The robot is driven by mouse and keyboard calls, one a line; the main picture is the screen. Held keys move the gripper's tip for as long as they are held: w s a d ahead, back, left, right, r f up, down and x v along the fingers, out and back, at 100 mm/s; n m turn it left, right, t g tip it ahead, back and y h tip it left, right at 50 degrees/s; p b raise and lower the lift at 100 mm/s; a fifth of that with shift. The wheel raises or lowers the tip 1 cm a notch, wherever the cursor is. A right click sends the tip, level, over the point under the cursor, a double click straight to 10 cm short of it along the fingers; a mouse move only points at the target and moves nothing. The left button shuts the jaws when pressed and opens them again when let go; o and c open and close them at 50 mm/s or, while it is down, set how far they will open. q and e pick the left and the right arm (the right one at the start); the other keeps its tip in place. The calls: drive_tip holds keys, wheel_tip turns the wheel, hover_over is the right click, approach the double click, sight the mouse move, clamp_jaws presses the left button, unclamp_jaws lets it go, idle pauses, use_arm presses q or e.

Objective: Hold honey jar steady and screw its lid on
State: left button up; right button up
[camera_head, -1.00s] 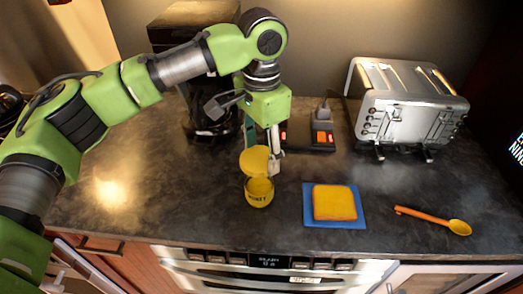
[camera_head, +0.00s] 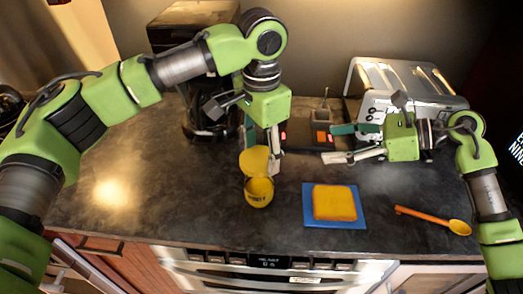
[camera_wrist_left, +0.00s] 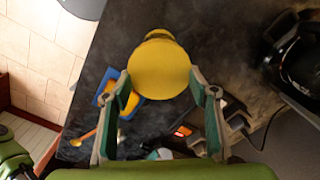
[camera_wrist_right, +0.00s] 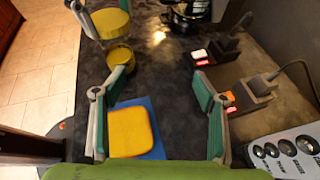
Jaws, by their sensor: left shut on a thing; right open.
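The yellow honey jar (camera_head: 259,194) stands upright and open on the dark counter in the head view. Its round yellow lid (camera_head: 255,160) is just above and behind the jar's mouth; I cannot tell whether they touch. My left gripper (camera_head: 262,150) is shut on the lid from above. In the left wrist view the lid (camera_wrist_left: 158,70) lies between the fingers and hides most of the jar (camera_wrist_left: 160,36). My right gripper (camera_head: 333,144) is open and empty, right of the jar and above the counter. The right wrist view shows the jar (camera_wrist_right: 118,57) beyond the left finger.
A slice of bread (camera_head: 335,203) lies on a blue board (camera_head: 308,219) right of the jar. An orange spoon (camera_head: 430,218) lies farther right. A toaster (camera_head: 412,85) stands behind my right gripper, and a coffee maker (camera_head: 198,115) stands back left. The counter left of the jar is clear.

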sight(263, 189)
drive_tip(key=s+a+f+n+g, duration=0.1)
drive_tip(key=s+a+f, duration=0.1)
drive_tip(key=s+a+f+n+g, duration=0.1)
drive_tip(key=a+f, duration=0.1)
drive_tip(key=a, duration=0.1)
drive_tip(key=s+a+f+n+g, duration=0.1)
drive_tip(key=s+a+f, duration=0.1)
drive_tip(key=a+f, duration=0.1)
drive_tip(key=shift+s+a+n+g, duration=0.2)
drive_tip(key=shift+s+n+g, duration=0.1)
drive_tip(key=shift+s+n, duration=0.1)
drive_tip(key=shift+x, duration=4.75)
drive_tip(key=c, duration=0.8)
